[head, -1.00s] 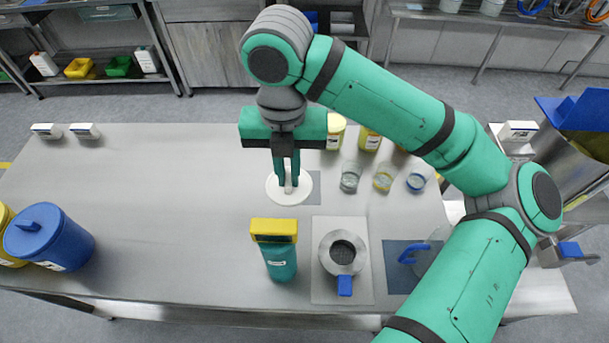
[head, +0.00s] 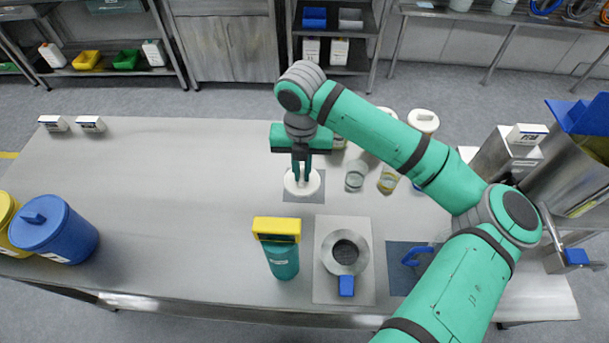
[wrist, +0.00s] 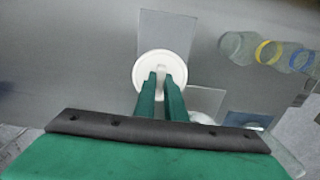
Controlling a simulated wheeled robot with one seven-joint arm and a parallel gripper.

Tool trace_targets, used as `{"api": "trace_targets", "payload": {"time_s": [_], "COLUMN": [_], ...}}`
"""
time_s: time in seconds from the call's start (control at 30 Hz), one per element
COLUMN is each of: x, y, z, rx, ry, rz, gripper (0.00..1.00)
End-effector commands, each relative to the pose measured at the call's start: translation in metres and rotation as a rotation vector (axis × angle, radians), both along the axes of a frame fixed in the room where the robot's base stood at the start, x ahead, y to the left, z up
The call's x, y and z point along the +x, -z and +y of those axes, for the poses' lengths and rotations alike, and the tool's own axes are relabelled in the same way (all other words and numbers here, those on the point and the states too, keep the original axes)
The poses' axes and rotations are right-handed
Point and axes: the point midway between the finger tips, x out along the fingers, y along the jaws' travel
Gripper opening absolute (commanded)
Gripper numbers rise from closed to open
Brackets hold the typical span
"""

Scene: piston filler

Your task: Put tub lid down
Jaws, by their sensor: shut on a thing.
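The tub lid is a round white disc (head: 302,183) with a small knob in its middle. It is over or on a grey square mat (head: 305,196) on the steel table; I cannot tell whether it touches. My gripper (head: 302,178) points straight down and is shut on the lid's knob. The wrist view also shows the lid (wrist: 163,70) just past my two green fingers (wrist: 161,82), with the knob hidden between them.
A teal device with a yellow top (head: 277,230) and a metal hopper (head: 345,252) stand nearer the front. A blue-lidded tub (head: 55,240) is at far left. The table's left middle is clear.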

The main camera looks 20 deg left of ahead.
Motion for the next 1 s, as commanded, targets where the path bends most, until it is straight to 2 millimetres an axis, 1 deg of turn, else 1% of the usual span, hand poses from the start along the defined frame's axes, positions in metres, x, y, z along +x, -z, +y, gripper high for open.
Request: {"api": "trace_targets", "payload": {"time_s": [0.03,0.1,0.2,0.3,0.57,0.7,0.8,1.0], "x": [0.007,0.016,0.027,0.034,0.045,0.046,0.046,0.046], "y": [0.01,0.022,0.035,0.044,0.057,0.078,0.087,0.088], "z": [0.001,0.003,0.006,0.007,0.01,0.01,0.009,0.01], "rx": [-0.002,-0.002,-0.001,0.0,0.0,0.0,0.0,0.001], "ry": [0.002,0.001,-0.001,-0.001,-0.003,-0.001,-0.002,-0.002], "rz": [0.004,0.003,0.003,0.001,0.002,0.003,0.002,0.001], "gripper": [0.0,0.0,0.0,0.0,0.0,0.0,0.0,0.0]}}
